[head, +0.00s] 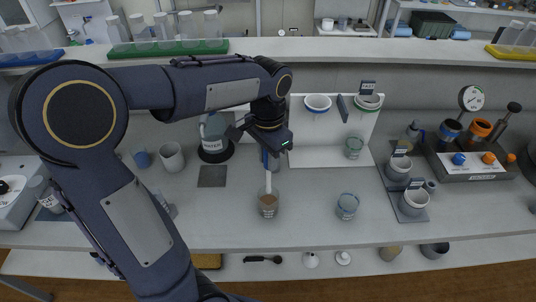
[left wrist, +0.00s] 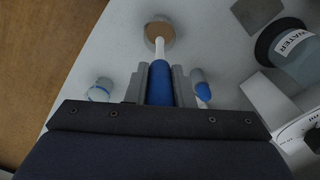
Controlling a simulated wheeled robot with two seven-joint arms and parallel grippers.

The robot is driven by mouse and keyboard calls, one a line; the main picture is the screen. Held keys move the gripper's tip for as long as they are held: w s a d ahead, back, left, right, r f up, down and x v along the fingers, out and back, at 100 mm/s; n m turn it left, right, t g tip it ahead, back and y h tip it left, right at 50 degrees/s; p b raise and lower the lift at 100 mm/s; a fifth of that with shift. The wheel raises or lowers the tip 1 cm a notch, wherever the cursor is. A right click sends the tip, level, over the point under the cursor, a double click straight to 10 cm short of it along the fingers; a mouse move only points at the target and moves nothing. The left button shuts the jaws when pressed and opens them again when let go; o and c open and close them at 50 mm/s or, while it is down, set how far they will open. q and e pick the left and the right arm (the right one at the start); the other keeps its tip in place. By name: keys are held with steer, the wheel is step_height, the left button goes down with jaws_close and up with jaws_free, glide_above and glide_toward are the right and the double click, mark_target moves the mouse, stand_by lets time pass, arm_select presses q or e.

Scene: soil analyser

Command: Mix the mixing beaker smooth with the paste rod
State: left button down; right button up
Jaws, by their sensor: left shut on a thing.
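The paste rod has a blue handle and a white shaft (head: 268,183). My left gripper (head: 271,155) is shut on the blue handle, which also shows between the fingers in the left wrist view (left wrist: 160,84). The rod points down, and its lower end is inside a clear beaker with brown contents (head: 268,211), which I take as the mixing beaker. In the left wrist view the beaker (left wrist: 159,34) shows its brown contents around the rod. How smooth they are cannot be told. My right gripper is not in view.
A water container (head: 212,140) stands behind and left of the beaker. A clear beaker (head: 347,206) stands to the right, another (head: 354,147) farther back. Grey pots (head: 413,203) and a control unit (head: 472,160) are at right. The bench beside the mixing beaker is clear.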

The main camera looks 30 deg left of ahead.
arm_select(q)
steer(key=shift+f+b, duration=2.35)
steer(key=shift+f, duration=1.3)
steer(key=shift+a, duration=0.1)
